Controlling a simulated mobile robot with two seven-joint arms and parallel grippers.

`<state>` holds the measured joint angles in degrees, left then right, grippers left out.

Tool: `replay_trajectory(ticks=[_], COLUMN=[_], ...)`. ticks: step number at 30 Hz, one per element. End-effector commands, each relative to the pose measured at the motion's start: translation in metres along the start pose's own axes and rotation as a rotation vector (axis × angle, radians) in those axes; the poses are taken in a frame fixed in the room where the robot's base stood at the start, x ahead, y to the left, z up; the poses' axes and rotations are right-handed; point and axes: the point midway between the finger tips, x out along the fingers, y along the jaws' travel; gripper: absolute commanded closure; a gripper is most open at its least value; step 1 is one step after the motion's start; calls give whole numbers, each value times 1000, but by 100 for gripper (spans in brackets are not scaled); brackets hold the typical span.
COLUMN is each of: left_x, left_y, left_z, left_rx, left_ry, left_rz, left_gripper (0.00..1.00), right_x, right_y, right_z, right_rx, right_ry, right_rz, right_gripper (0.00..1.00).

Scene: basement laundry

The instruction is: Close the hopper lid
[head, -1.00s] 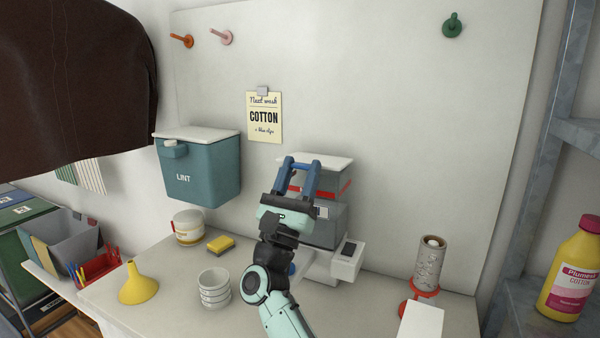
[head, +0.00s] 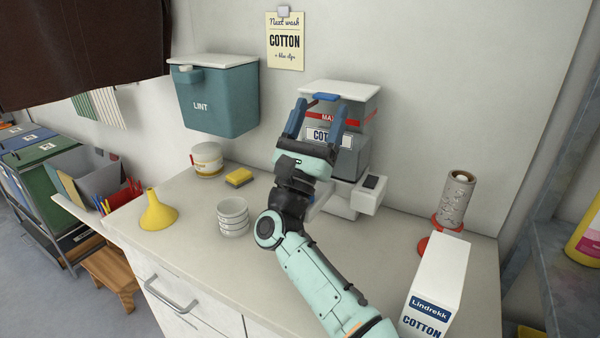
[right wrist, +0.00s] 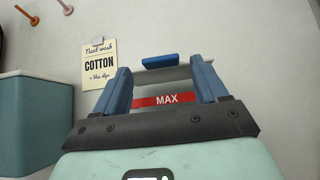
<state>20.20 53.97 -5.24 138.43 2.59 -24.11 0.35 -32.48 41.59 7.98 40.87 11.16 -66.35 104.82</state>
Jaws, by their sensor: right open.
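The hopper (head: 362,112) is a grey, see-through bin with a red MAX band, standing on a dispenser at the back of the counter. Its white lid (head: 345,90) looks flat across the top, with a blue tab (head: 326,97) at the front edge. I cannot tell if it is fully seated. My right gripper (head: 320,106) is open and empty, in front of the hopper just below the tab. In the right wrist view, the tab (right wrist: 160,61) and lid edge (right wrist: 160,75) show between the fingers (right wrist: 161,68). My left gripper is out of view.
A teal lint bin (head: 222,100) hangs on the wall left of the hopper. Stacked bowls (head: 233,217), a yellow funnel (head: 158,212), a sponge (head: 239,177) and a lidded jar (head: 207,160) stand on the counter. A white carton (head: 440,270) stands at the front right.

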Motion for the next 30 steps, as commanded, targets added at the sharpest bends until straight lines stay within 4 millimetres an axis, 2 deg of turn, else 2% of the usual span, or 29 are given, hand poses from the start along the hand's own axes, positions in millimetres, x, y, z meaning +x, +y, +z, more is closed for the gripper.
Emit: replay_trajectory(ticks=[18, 24, 30], left_x=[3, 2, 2], left_y=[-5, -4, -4], left_z=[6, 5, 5], left_rx=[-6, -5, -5], left_ry=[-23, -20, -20], left_rz=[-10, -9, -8], left_gripper=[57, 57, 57], right_x=[-86, -98, -100], right_y=[0, 0, 0], right_z=[6, 6, 6], right_rx=[3, 4, 4], right_ry=[-6, -8, -8], right_rz=[3, 1, 0], right_gripper=[28, 28, 28])
